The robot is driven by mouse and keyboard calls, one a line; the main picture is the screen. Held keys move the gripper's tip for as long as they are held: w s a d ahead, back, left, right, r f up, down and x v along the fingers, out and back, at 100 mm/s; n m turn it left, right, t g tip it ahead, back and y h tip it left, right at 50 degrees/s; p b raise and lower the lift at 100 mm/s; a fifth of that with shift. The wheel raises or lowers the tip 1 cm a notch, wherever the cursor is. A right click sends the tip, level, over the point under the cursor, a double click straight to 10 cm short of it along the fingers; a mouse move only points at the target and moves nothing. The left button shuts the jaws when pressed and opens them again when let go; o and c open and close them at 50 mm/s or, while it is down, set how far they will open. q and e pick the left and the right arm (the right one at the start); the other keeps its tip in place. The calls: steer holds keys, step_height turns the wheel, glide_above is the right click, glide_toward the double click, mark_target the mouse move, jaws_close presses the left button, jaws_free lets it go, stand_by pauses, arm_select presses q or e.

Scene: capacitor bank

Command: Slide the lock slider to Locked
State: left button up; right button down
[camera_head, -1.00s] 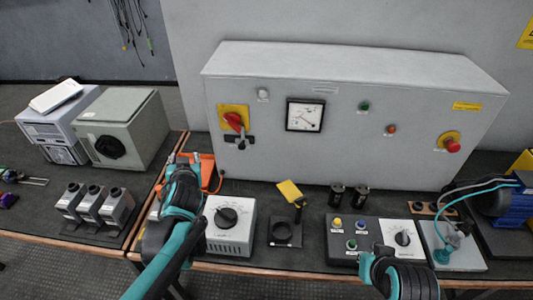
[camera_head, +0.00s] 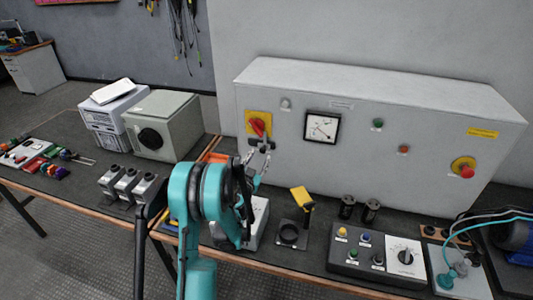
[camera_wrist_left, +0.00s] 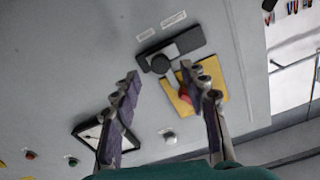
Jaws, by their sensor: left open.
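The lock slider is a dark track with a black knob (camera_wrist_left: 160,63) and a grey plate; two small labels lie beside it in the left wrist view. In the head view the slider (camera_head: 268,141) sits under the red rotary switch (camera_head: 258,127) on its yellow plate, partly hidden by my gripper. The red switch also shows in the left wrist view (camera_wrist_left: 185,95). My left gripper (camera_head: 258,163) is open in front of the cabinet, just below the slider. In the left wrist view its fingers (camera_wrist_left: 160,73) stand apart, with the knob in the gap between their tips. My right gripper is out of view.
The grey cabinet (camera_head: 350,92) carries a meter (camera_head: 321,127), lamps and a red emergency stop (camera_head: 466,170).

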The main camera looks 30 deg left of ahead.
mark_target(262, 151)
arm_select(q)
steer(key=b+x, duration=0.1)
steer(key=x, duration=0.4)
steer(key=shift+w+a, duration=0.1)
jaws_close()
